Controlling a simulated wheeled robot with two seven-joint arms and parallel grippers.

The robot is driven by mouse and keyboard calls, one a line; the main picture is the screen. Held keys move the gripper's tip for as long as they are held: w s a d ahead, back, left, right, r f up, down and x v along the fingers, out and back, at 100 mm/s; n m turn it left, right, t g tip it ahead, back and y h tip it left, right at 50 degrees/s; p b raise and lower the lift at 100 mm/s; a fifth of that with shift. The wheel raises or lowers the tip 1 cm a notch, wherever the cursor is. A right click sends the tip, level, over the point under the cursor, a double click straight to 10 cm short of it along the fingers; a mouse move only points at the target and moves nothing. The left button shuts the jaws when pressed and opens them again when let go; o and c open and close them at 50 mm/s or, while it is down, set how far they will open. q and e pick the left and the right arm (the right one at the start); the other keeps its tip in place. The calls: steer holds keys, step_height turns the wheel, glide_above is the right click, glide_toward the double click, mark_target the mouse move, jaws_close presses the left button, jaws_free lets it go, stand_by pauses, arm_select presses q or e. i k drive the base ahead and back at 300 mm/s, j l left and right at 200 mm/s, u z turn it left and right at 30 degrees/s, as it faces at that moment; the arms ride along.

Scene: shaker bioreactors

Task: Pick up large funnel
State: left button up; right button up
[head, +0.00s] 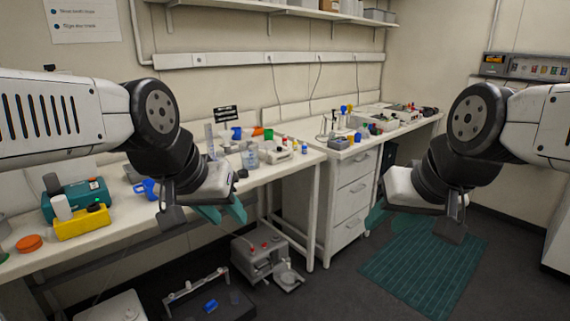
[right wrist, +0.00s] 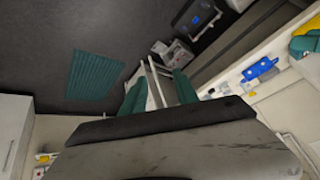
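I cannot single out the large funnel with certainty. A blue cup-like or funnel-like piece (head: 147,188) sits on the left bench, partly hidden behind my left arm. Further back on the same bench are another small blue piece (head: 237,133) and an orange piece (head: 258,131), too small to identify. My left gripper (head: 223,212) hangs in front of the bench edge with its teal fingers apart and nothing between them. My right gripper (right wrist: 158,92) is over the floor, away from the bench, its teal fingers apart and empty.
A teal device (head: 75,198) and a yellow box (head: 82,222) stand at the bench's left. A clear bottle (head: 250,156) stands near its right end. A white drawer unit (head: 348,205) adjoins it. Grey equipment (head: 265,258) and a rack (head: 195,288) are on the floor. A teal mat (head: 425,265) lies right.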

mark_target(227, 140)
steer(key=i+j+u, duration=0.1)
steer(key=i+u, duration=0.2)
steer(key=i, duration=0.2)
steer(key=i+u, duration=0.3)
steer(key=i, duration=0.25)
steer(key=i+l+u, duration=0.25)
steer(key=i, duration=0.25)
steer(key=i+l+u, duration=0.15)
steer(key=i+u, duration=0.15)
steer(key=i, duration=0.2)
